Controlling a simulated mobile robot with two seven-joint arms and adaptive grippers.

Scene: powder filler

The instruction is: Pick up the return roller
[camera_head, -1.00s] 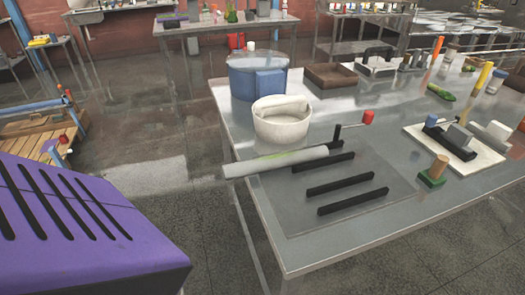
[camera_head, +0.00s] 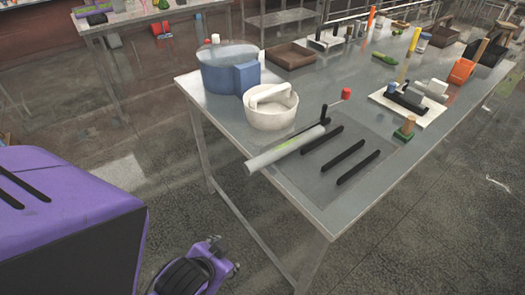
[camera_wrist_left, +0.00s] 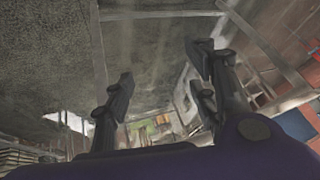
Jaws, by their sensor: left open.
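The return roller, seemingly the pale grey cylinder (camera_head: 285,149), lies slantwise at the left edge of the metal table (camera_head: 335,205) in the head view. Its near end juts past the edge. A black crank with a red knob (camera_head: 345,94) is by its far end. My left gripper (camera_wrist_left: 160,85) is open and empty in the left wrist view, with floor and blurred furniture beyond its fingers. In the head view, purple and black parts of my left arm show at the bottom, below and apart from the table; the fingertips are unclear there. My right gripper is not in view.
A white round tub (camera_head: 271,112) and a blue pot (camera_head: 228,72) stand behind the roller. Several black bars (camera_head: 358,167) lie to its right. A green-based wooden peg (camera_head: 404,130) and a white board (camera_head: 395,107) are farther right.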

